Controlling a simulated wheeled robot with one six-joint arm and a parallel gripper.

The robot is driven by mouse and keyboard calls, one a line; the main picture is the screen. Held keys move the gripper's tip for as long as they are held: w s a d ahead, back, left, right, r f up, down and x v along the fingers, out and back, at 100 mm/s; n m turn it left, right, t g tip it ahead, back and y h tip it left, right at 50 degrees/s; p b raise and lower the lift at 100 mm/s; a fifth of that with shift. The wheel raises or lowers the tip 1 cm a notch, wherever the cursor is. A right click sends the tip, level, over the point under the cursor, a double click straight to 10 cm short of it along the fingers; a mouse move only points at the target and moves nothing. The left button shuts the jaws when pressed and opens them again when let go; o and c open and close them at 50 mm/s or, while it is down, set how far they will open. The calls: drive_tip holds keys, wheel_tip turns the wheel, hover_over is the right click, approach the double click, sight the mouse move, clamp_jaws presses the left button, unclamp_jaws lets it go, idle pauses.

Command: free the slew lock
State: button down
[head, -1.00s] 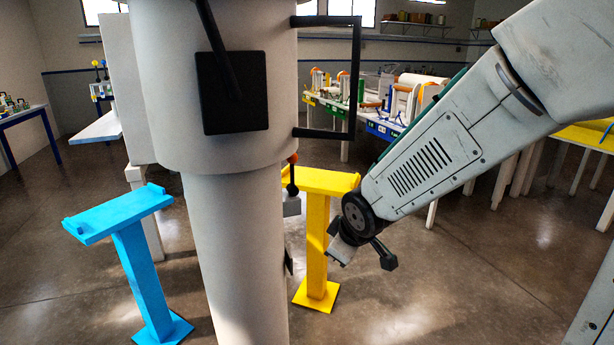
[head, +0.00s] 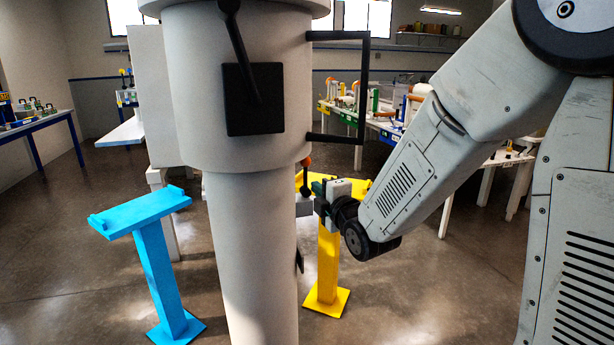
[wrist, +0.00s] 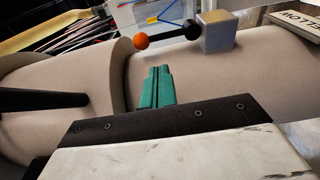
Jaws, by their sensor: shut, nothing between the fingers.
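The slew lock appears to be a small lever with an orange knob (head: 305,162) and a black rod, at the right side of the thick grey column (head: 250,240). In the wrist view the orange knob (wrist: 141,41) and a black ball (wrist: 193,33) sit at the two ends of the rod, beside a grey block (wrist: 218,34) on the column. My gripper (head: 318,187) is just right of the lever in the head view. Its green fingers (wrist: 158,72) are closed together and empty, pointing toward the column below the rod. Whether they touch anything I cannot tell.
A blue stand (head: 140,212) is left of the column and a yellow stand (head: 327,270) is behind my gripper. A black handle frame (head: 363,90) juts right from the column's upper part. A lettered plate (wrist: 297,20) lies beyond the block. Tables line the back.

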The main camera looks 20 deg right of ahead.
sight(305, 175)
drive_tip(key=w, duration=0.3)
drive_tip(key=w+a, duration=0.1)
drive_tip(key=w, duration=0.6)
drive_tip(key=shift+a, duration=0.3)
